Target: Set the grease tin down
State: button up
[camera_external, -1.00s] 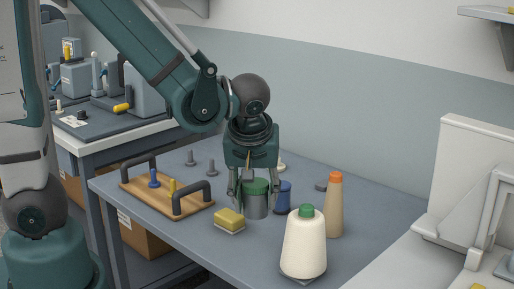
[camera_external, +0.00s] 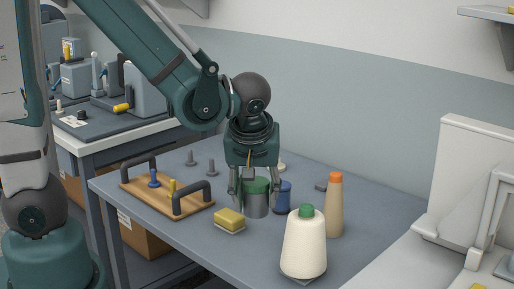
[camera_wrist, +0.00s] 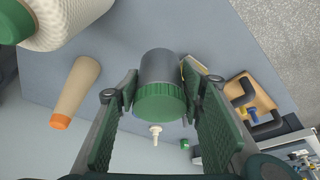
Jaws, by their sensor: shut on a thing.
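The grease tin (camera_external: 257,205) is a grey cylinder with a green lid. My gripper (camera_external: 255,199) points down over the table, with one finger on each side of the tin. In the wrist view the tin (camera_wrist: 160,68) sits between the green pads of my gripper (camera_wrist: 163,92), lid towards the camera. My gripper is shut on it. The tin looks upright. I cannot tell whether its base touches the table (camera_external: 180,250).
A white cone (camera_external: 304,248) and a tan cone (camera_external: 335,210) stand to the right. A wooden tray (camera_external: 190,208) with handles is left.

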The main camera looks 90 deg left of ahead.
jog(key=shift+w+a+r, duration=0.1)
jog(key=shift+w+a, duration=0.1)
jog(key=shift+a, duration=0.5)
jog(key=s+a+p, duration=0.1)
jog(key=a+p, duration=0.2)
jog(key=a, duration=2.2)
jog(key=shift+f+b, duration=0.35)
jog(key=shift+f, duration=2.5)
jog(key=shift+f, duration=0.15)
jog(key=shift+f+b, duration=0.4)
jog(key=shift+f, duration=1.5)
jog(key=shift+f, duration=0.15)
